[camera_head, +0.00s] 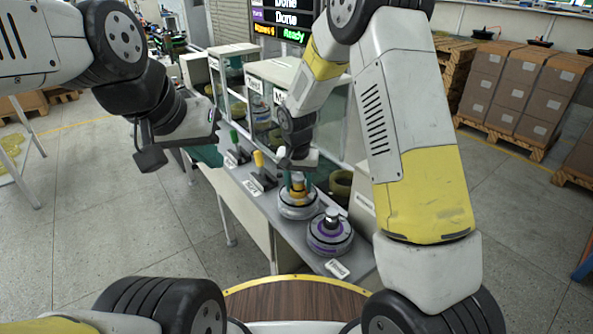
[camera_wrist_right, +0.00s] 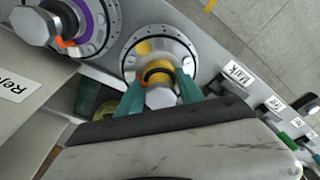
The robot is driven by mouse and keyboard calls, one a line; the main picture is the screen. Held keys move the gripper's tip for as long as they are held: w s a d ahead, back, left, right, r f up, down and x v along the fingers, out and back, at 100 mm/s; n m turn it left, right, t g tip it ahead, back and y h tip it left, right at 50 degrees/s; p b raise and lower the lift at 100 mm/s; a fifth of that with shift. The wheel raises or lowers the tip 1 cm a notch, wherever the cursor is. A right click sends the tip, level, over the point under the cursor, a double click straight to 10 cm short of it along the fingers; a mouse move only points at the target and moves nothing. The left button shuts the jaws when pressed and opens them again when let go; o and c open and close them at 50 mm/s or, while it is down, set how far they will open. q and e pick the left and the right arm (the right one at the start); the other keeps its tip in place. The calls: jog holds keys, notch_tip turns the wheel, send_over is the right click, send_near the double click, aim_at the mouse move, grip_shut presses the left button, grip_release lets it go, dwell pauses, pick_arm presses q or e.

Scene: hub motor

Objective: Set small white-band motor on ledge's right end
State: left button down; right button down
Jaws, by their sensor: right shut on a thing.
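A small motor with a pale, whitish band and a yellow collar (camera_head: 297,207) is at the grey ledge (camera_head: 283,229), left of a purple-band motor (camera_head: 330,235). My right gripper (camera_head: 298,184) points down from above and is shut on its shaft. In the right wrist view the teal fingertips (camera_wrist_right: 160,88) sit on both sides of the yellow-collared shaft of this motor (camera_wrist_right: 183,55). Whether its base touches the ledge, I cannot tell. The purple-band motor also shows in the wrist view (camera_wrist_right: 94,30). My left gripper (camera_head: 182,146) hangs empty and open, left of the ledge.
Green, yellow and white upright handles (camera_head: 258,160) stand further along the ledge, with a MARK label (camera_wrist_right: 238,74). Glass-fronted test cabinets (camera_head: 257,92) stand behind it. A white label (camera_head: 337,268) lies in front of the purple-band motor. Boxes on pallets (camera_head: 520,85) are far right.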

jog(key=shift+w+f, duration=0.1)
jog(key=shift+f, duration=0.75)
jog(key=shift+f, duration=0.1)
jog(key=c, duration=0.8)
grip_release()
jog(key=shift+f, duration=0.1)
jog(key=shift+o, duration=0.2)
